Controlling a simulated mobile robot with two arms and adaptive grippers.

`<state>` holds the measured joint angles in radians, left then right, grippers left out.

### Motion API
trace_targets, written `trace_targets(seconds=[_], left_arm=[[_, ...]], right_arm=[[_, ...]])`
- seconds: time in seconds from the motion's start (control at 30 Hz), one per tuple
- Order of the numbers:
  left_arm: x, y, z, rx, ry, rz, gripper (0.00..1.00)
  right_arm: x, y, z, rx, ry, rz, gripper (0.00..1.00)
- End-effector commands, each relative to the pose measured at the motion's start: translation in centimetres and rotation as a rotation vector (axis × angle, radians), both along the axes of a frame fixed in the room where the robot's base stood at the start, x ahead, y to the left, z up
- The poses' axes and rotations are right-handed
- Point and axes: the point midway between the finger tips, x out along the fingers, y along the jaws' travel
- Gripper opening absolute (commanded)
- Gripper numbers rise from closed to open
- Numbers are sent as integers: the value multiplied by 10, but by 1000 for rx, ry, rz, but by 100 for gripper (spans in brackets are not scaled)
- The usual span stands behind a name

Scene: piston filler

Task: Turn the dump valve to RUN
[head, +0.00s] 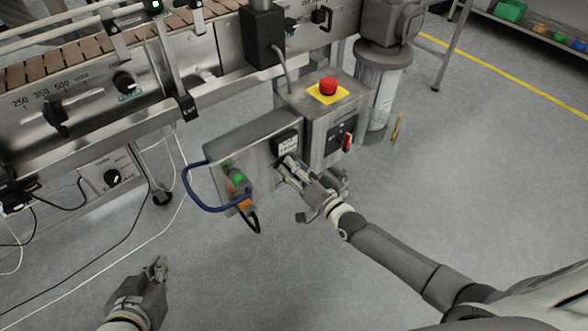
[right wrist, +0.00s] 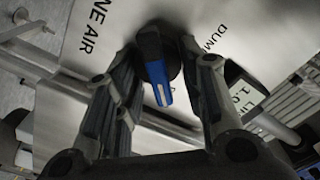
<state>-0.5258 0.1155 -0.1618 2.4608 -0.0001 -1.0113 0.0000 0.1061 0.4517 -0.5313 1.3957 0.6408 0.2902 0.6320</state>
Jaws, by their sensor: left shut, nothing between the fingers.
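The dump valve (right wrist: 159,80) shows in the right wrist view as a black hub with a blue lever bearing a white mark. It sits on a pale metal panel (right wrist: 200,18) with lettering "DUM…" and "…NE AIR", both cut off. My right gripper (head: 287,167) is at the front of the metal box under the conveyor; its fingers are apart, one on each side of the lever. I cannot tell whether they touch it. In the head view the gripper hides the valve. No "RUN" mark is readable. My left gripper (head: 160,266) is shut and empty, low over the floor at left.
A red emergency button (head: 328,86) on a yellow plate and a red-handled switch (head: 347,142) are close to my right gripper. A blue hose (head: 199,190) loops left of the box. The conveyor (head: 75,65) runs behind. Floor in front is clear.

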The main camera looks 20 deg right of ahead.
Motion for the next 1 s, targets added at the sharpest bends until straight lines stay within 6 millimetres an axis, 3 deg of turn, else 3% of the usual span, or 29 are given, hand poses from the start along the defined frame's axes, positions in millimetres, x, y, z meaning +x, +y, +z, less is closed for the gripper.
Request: trace_targets(seconds=[0.07, 0.47, 1.0], left_arm=[[0, 0, 0, 0, 0, 0, 0], [-1, -1, 0, -2, 2, -1, 0], [-1, 0, 0, 0, 1, 0, 0]], right_arm=[[0, 0, 0, -1, 0, -1, 51], [-5, -2, 0, -2, -1, 0, 51], [-92, -33, -1, -3, 3, 1, 51]])
